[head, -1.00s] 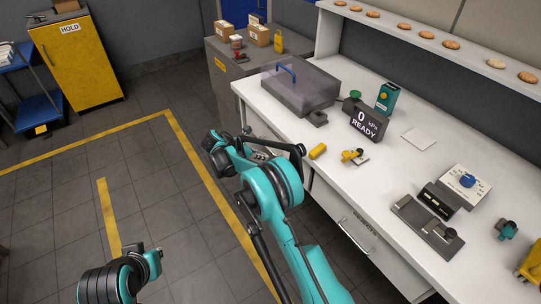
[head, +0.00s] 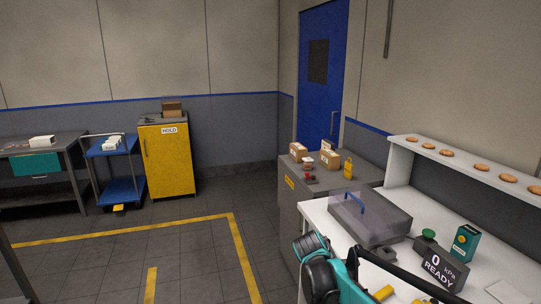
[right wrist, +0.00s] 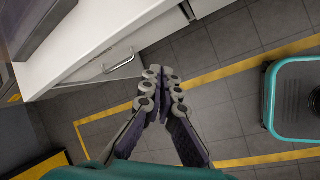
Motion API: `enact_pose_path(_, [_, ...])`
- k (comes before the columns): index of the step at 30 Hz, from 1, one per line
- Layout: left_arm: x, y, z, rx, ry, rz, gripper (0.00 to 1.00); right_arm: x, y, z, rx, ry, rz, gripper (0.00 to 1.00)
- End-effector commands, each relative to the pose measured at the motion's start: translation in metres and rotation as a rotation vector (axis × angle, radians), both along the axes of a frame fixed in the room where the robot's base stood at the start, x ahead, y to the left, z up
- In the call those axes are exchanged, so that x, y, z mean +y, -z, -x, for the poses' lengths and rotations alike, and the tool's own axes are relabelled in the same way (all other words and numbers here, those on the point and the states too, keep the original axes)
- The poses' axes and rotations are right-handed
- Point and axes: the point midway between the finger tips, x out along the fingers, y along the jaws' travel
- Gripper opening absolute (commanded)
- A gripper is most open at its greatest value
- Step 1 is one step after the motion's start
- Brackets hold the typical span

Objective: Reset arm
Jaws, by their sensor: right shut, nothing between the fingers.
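My right gripper (right wrist: 165,92) shows in the right wrist view with its two fingers together and nothing between them. It hangs over the tiled floor, beside the white bench (right wrist: 95,45) with its drawer handle, and appears apart from both. In the head view part of my teal and black right arm shows at the bottom, in front of the bench edge; I cannot make out its fingers there. My left gripper is in neither current view.
The white bench (head: 322,222) carries a clear-lidded box (head: 370,215), a pressure display (head: 442,268) and a teal box (head: 465,243). A yellow HOLD cabinet (head: 168,165) and blue cart (head: 122,170) stand at the back left. The floor inside the yellow lines is clear.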

Motion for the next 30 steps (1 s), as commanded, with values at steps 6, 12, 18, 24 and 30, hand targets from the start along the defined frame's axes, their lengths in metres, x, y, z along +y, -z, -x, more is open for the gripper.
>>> enact_pose_path(6, [0.000,0.000,0.000,0.000,0.000,0.000,0.00,-0.005,-0.029,0.086,-0.173,0.254,-0.262,0.00])
enact_pose_path(12, [0.000,0.000,0.000,0.000,0.000,0.000,0.00,-0.001,-0.031,0.162,-0.312,0.509,-0.514,0.00])
enact_pose_path(18, [0.000,0.000,0.000,0.000,0.000,0.000,0.00,0.007,-0.015,0.225,-0.420,0.758,-0.752,0.00])
enact_pose_path(24, [0.000,0.000,0.000,0.000,0.000,0.000,0.00,0.014,0.001,0.254,-0.472,0.906,-0.894,0.00])
enact_pose_path(30, [0.000,0.000,0.000,0.000,0.000,0.000,0.00,0.015,0.004,0.258,-0.482,0.935,-0.920,0.00])
